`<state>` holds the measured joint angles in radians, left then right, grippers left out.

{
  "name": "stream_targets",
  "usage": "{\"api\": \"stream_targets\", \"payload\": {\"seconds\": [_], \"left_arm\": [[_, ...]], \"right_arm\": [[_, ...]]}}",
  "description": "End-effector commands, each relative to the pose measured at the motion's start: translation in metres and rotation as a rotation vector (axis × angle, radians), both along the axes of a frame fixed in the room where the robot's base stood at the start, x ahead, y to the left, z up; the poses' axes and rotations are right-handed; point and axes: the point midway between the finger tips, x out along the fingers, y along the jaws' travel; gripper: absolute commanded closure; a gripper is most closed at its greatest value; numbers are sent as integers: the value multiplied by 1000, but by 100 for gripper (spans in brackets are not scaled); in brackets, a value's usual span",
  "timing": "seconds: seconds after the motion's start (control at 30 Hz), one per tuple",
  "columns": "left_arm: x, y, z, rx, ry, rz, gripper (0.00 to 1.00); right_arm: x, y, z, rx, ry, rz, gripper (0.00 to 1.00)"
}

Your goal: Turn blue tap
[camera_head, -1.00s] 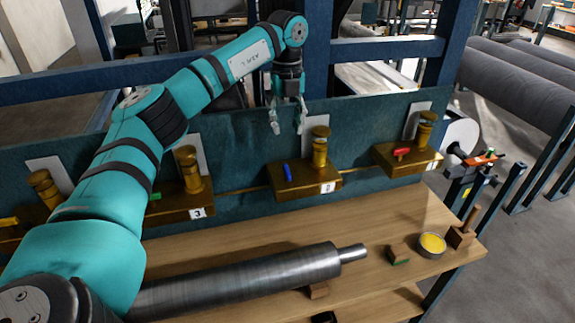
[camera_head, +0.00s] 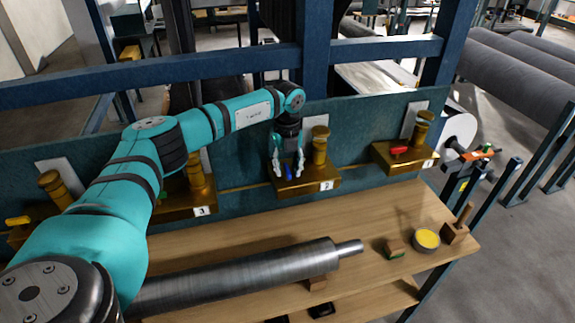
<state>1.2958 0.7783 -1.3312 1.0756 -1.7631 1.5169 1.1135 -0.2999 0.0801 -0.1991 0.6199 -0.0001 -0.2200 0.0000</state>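The blue tap (camera_head: 288,172) is a small blue handle on the brass block labelled 2 (camera_head: 312,183), mounted along the teal panel. My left gripper (camera_head: 288,170) points down over this block, its fingers apart, one on each side of the blue handle. I cannot tell whether the fingers touch it. My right gripper is not in view.
A red tap (camera_head: 399,150) sits on the block to the right, and a yellow one (camera_head: 18,220) at far left. Block 3 (camera_head: 190,205) is partly behind my arm. A metal roller (camera_head: 240,275), a yellow-filled tin (camera_head: 426,239) and wooden blocks lie on the bench.

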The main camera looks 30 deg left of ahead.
Motion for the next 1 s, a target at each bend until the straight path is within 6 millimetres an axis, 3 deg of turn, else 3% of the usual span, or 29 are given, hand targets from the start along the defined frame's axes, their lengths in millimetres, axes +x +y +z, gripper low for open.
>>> {"api": "stream_targets", "payload": {"seconds": [0.07,0.37,0.77,1.0], "left_arm": [[0,0,0,0,0,0,64],[0,0,0,0,0,0,100],[0,0,0,-1,-1,-30,100],[1,0,-1,-1,-1,-154,100]], "right_arm": [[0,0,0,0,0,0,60],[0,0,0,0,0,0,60],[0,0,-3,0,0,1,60],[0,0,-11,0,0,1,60]]}}
